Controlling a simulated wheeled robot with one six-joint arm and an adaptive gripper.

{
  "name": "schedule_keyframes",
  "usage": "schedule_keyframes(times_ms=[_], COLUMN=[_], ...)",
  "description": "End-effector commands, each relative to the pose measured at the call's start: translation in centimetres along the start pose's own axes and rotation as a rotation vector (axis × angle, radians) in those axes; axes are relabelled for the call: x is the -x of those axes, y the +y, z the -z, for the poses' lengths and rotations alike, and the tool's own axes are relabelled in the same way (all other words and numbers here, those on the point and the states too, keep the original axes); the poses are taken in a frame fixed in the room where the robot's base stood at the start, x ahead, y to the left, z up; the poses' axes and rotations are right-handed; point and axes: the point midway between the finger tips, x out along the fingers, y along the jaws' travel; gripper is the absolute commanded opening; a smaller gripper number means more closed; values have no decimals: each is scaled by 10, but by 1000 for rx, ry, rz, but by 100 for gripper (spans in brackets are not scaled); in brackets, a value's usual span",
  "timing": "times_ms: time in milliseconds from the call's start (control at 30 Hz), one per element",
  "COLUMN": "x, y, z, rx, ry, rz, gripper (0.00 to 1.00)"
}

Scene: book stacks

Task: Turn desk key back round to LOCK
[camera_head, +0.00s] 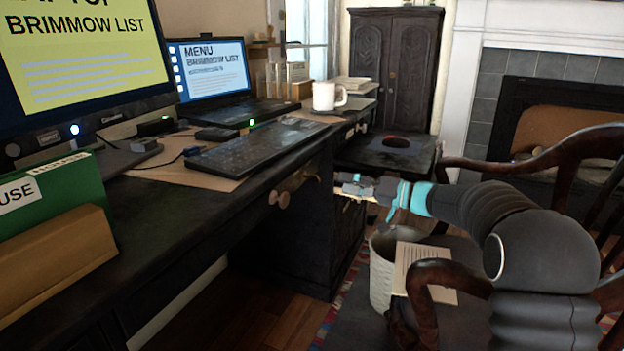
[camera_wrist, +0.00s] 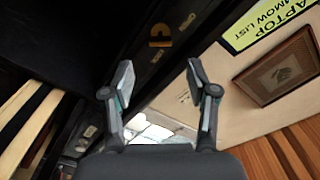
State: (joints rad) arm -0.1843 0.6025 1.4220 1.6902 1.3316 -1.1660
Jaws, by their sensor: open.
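My gripper (camera_head: 346,186) is open and empty beside the desk front, below the desktop edge in the head view. In the wrist view its two fingers stand apart (camera_wrist: 160,68). The dark wooden desk (camera_head: 180,225) has a drawer front with round knobs. A small brass-coloured piece (camera_wrist: 160,36) sits on a dark face beyond the fingertips in the wrist view, apart from them. I cannot tell whether it is the key or a lock plate. No LOCK marking is readable, and the key's angle cannot be told.
A keyboard (camera_head: 258,146), laptop (camera_head: 214,75) and white mug (camera_head: 326,96) stand on the desktop. A light wastebasket (camera_head: 381,279) with paper and a dark wooden chair (camera_head: 448,279) stand close below my arm. A dark cabinet (camera_head: 393,67) is behind.

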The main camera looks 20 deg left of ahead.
Motion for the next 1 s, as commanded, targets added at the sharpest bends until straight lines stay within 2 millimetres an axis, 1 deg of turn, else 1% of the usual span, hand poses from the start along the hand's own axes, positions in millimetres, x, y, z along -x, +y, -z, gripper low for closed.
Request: schedule_keyframes(times_ms=[33, 300, 400, 500, 600, 700, 967, 1000], x=[-11, -62, -78, -89, -97, -101, -102, -102], y=[-1, -2, -2, -2, -2, -2, -2, -2], z=[0, -1, -2, -1, -2, -2, -2, -2], rx=[1, 1, 1, 1, 1, 0, 0, 0], ry=[-3, -4, -5, -4, -4, -3, -3, -3], rz=[2, 3, 4, 3, 4, 3, 2, 2], gripper=[58, 58, 58, 58, 58, 58, 58, 53])
